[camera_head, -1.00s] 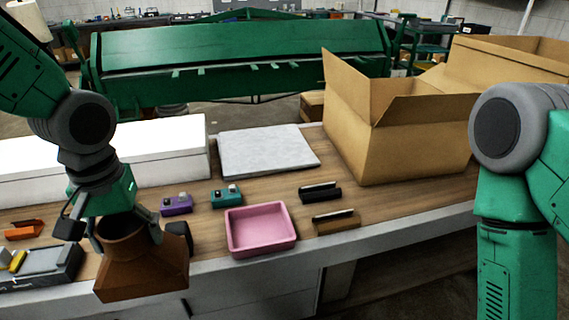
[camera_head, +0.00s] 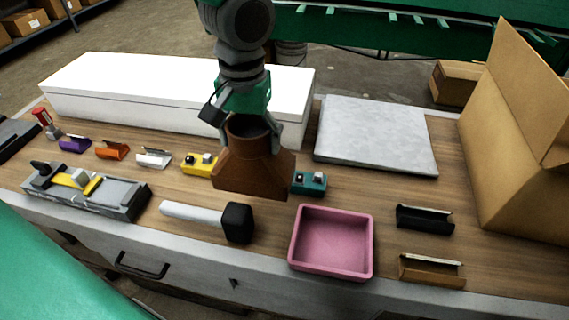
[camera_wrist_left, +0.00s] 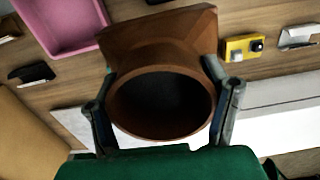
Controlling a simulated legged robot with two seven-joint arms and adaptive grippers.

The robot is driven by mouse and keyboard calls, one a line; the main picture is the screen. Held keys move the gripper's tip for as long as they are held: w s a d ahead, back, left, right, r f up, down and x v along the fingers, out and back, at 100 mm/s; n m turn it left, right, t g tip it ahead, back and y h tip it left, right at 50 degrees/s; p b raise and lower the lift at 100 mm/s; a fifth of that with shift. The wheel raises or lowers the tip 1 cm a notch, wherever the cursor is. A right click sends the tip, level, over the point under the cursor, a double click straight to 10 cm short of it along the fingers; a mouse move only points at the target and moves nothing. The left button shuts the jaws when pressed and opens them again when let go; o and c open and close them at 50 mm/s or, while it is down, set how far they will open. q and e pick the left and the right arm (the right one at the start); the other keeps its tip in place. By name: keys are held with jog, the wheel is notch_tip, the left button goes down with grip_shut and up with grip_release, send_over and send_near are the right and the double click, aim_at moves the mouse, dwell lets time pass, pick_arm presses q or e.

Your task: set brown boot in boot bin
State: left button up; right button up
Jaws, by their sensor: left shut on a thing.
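The brown boot (camera_head: 252,172), a flared duct fitting with a round collar, hangs in my left gripper (camera_head: 246,128) above the table, collar up. In the left wrist view, the fingers of the left gripper (camera_wrist_left: 165,108) close on both sides of the collar of the boot (camera_wrist_left: 160,32). A pink open bin (camera_head: 297,261), apparently the boot bin, stands empty near the front edge, right of and nearer than the boot. The same pink bin shows in the left wrist view (camera_wrist_left: 62,22). My right gripper is out of view.
A mallet (camera_head: 195,214) lies left of the pink bin. Teal (camera_head: 310,182) and yellow (camera_head: 199,164) knobbed boxes sit near the boot. Black (camera_head: 424,218) and brown (camera_head: 431,271) holders are right. A grey slab (camera_head: 375,135), white box (camera_head: 120,95) and cardboard box (camera_head: 510,150) stand behind.

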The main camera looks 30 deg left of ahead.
pick_arm(q)
notch_tip(320, 180, down, 6)
jog(key=shift+w+d+r+b, duration=0.1)
jog(key=shift+w+r+b, duration=0.05)
jog(key=shift+b, duration=0.25)
jog(key=shift+f+b, duration=0.3)
jog(key=shift+f, duration=1.55)
jog(key=shift+f, duration=0.1)
jog(key=o, duration=1.7)
